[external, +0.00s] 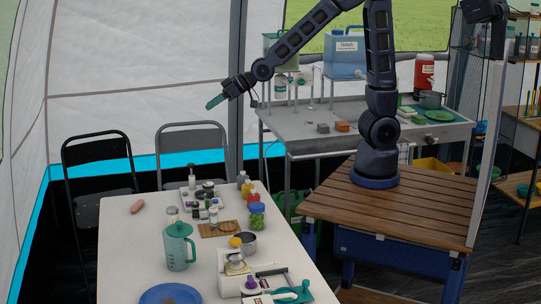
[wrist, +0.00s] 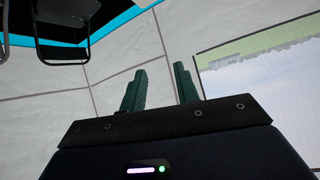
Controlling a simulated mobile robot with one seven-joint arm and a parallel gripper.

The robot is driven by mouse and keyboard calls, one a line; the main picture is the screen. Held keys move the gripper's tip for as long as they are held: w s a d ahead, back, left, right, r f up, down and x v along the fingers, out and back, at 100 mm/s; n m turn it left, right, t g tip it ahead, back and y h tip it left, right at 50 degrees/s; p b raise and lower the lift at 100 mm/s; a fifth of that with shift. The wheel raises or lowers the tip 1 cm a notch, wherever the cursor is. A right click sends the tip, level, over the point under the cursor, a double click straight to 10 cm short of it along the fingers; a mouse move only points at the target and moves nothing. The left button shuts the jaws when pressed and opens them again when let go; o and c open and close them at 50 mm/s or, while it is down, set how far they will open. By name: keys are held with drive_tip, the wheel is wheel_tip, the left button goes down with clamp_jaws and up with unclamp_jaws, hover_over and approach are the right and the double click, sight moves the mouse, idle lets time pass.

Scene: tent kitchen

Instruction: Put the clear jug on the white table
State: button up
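The white table (external: 125,245) stands at the lower left of the external view. A teal jug with a lid and handle (external: 177,248) stands upright on its front part. A pale, see-through greenish container (external: 281,52) stands at the back left of the grey sink unit; I cannot tell which of the two is the clear jug. My gripper (external: 214,102) is high in the air above the far end of the table, away from both. In the wrist view my gripper's two green fingers (wrist: 160,88) are apart with nothing between them.
Bottles, jars, a wooden board, a metal pot (external: 247,243) and a blue plate (external: 170,294) crowd the white table. Its left side is mostly clear. Two folding chairs stand behind.

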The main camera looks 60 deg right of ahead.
drive_tip(key=s+d+r+m+h, duration=0.15)
drive_tip(key=d+r, duration=0.25)
drive_tip(key=d, duration=0.8)
drive_tip(key=s+d+r+m+g+h, duration=0.1)
drive_tip(key=s+d+m+g+h, duration=0.3)
drive_tip(key=s+d, duration=1.9)
drive_tip(key=shift+s+d+r+g+h, duration=0.3)
drive_tip(key=shift+d+g+h, duration=0.1)
drive_tip(key=shift+d+h, duration=0.2)
